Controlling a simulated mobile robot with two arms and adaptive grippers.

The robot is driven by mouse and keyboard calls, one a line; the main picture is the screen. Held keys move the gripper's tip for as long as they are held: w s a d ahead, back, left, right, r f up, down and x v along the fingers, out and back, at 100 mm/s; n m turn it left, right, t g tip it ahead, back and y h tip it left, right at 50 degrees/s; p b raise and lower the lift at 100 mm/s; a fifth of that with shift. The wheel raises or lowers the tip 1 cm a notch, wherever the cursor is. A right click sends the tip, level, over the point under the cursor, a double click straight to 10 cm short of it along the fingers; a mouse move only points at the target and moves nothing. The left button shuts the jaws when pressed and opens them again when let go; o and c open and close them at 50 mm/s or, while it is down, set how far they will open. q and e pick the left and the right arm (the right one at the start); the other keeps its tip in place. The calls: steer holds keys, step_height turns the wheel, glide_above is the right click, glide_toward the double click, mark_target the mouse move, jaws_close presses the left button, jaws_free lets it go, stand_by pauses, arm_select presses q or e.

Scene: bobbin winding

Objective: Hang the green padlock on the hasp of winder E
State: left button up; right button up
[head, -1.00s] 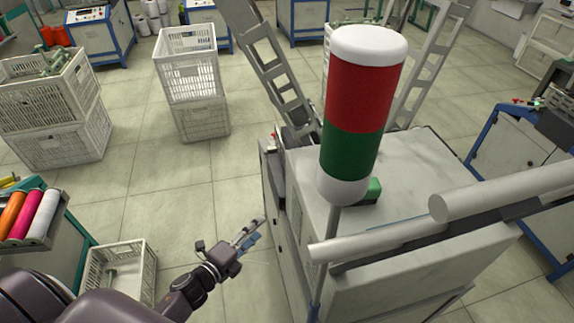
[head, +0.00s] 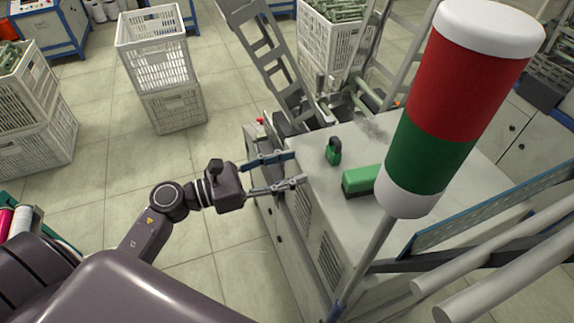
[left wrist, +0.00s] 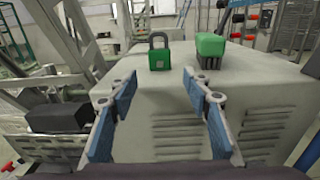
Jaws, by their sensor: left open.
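The green padlock (head: 333,152) with a dark shackle stands upright on top of the grey machine cabinet (head: 310,160). In the left wrist view the padlock (left wrist: 165,55) sits ahead, between and beyond the fingertips. My left gripper (head: 290,169) is open and empty at the cabinet's left edge, left of the padlock and apart from it. Its blue-padded fingers (left wrist: 163,82) are spread wide in the left wrist view. I cannot make out the hasp or a label for winder E. My right gripper is not in view.
A green brush-like block (head: 362,181) lies close to the padlock; it also shows in the left wrist view (left wrist: 211,50). A red, green and white signal column (head: 455,105) rises in front of the cabinet top. White crates (head: 165,70) stand on the floor at left.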

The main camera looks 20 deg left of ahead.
mark_target(329, 156)
arm_select(q)
steer(key=p+x, duration=0.1)
steer(key=x, duration=0.6)
steer(key=shift+x, duration=0.85)
steer(key=c, duration=1.2)
step_height(329, 156, up, 5)
steer(key=p, duration=0.4)
steer(key=shift+a, duration=0.1)
jaws_close()
